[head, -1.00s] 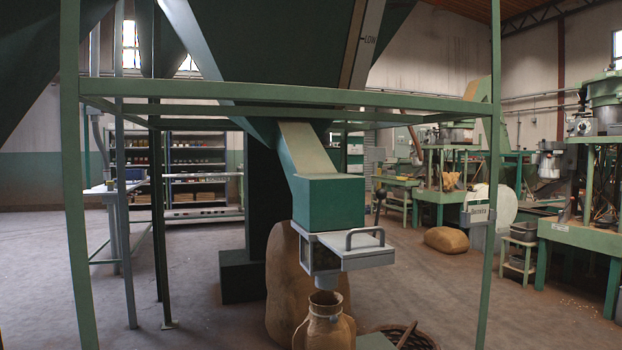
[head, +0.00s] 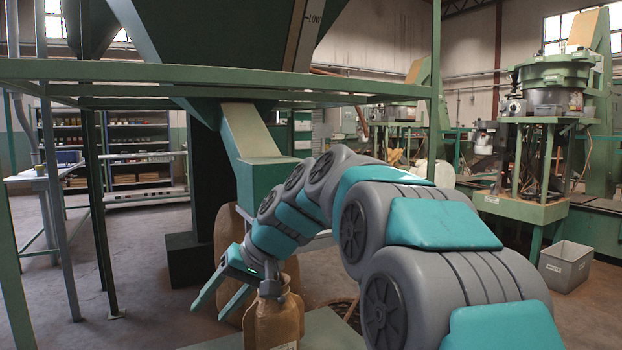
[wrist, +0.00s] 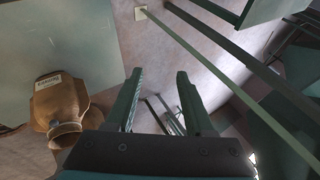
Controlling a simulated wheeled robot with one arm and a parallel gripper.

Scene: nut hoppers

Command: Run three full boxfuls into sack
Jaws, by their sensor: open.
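The brown sack (head: 273,322) stands upright with its neck up on a pale green platform (head: 325,328), partly covered by my arm. In the wrist view the sack (wrist: 62,100) lies left of my gripper, with its mouth toward the bottom. My gripper (head: 209,306) is open and empty, just left of the sack's neck and pointing down to the left. Its two separate fingers (wrist: 158,82) show in the wrist view. The green hopper chute (head: 258,176) comes down above the sack. The metal box with the handle under it is mostly hidden behind my arm.
Green frame posts (head: 66,200) and a crossbar (head: 200,72) surround the hopper. A large brown sack (head: 227,232) stands behind. A grey bin (head: 565,266) sits on the floor at right, near green machines. Floor at left is open.

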